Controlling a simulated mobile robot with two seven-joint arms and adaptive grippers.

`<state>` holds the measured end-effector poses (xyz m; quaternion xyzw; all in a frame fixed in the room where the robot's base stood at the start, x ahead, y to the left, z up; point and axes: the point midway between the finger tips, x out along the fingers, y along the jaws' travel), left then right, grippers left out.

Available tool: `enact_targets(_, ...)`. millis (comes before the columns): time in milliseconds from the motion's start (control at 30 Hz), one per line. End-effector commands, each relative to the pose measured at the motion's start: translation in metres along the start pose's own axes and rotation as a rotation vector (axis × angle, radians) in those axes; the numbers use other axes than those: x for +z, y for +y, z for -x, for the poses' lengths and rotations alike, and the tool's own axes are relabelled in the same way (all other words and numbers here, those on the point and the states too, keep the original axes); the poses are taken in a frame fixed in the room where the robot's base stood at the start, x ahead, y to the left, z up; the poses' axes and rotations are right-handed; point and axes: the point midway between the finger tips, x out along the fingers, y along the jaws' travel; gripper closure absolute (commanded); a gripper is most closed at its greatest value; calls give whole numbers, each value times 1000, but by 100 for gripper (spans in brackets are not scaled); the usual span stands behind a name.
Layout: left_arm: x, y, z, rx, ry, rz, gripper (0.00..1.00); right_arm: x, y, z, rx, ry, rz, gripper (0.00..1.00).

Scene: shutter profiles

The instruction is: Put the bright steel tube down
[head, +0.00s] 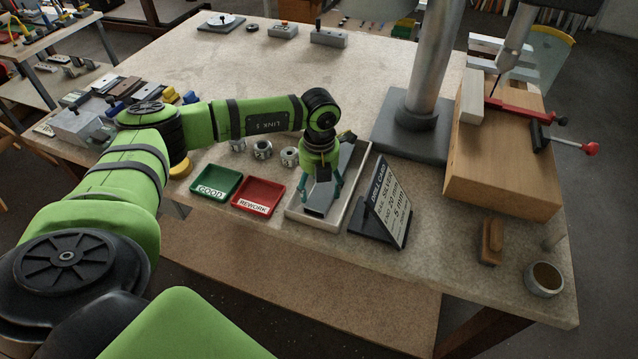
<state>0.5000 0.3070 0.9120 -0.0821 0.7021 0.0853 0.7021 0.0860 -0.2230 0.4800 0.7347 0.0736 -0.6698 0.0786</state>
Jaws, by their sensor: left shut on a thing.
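My left gripper (322,188) reaches down over a pale, shallow tray (293,211) near the table's front edge. Its teal fingers are shut on a grey metal piece (318,198), which looks like the bright steel tube. The piece lies lengthwise within the tray's outline, and its far end is hidden behind the gripper. I cannot tell whether it touches the tray floor. My right gripper is not in view.
A green GOOD tray (217,178) and a red REWORK tray (261,191) sit left of the pale tray. A tilted sign (388,202) stands close on its right. A grey column (424,70) and wooden block (503,165) stand farther right. The table's back middle is clear.

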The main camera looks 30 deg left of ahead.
Motion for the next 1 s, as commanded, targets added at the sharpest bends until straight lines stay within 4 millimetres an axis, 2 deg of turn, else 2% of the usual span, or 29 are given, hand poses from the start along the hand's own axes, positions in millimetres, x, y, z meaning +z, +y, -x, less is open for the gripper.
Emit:
enact_targets(33, 1, -1, -1, -2, -3, 0, 85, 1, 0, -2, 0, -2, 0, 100)
enact_targets(67, 0, 0, -2, 0, 0, -1, 23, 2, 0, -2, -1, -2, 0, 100)
enact_targets(100, 0, 0, -1, 0, 0, -1, 7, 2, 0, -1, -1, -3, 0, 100)
enact_targets(133, 0, 0, -1, 0, 0, -1, 4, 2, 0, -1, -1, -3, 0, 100)
enact_targets(467, 0, 0, -1, 0, 0, -1, 4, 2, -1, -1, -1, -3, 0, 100)
enact_targets(600, 1, -1, 6, -2, -2, -1, 4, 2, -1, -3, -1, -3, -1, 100)
enact_targets(767, 2, -1, 32, -3, -6, -2, 4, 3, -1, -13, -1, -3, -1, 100)
enact_targets(1000, 1, -1, 83, -3, -6, -2, 4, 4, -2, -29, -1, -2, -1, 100)
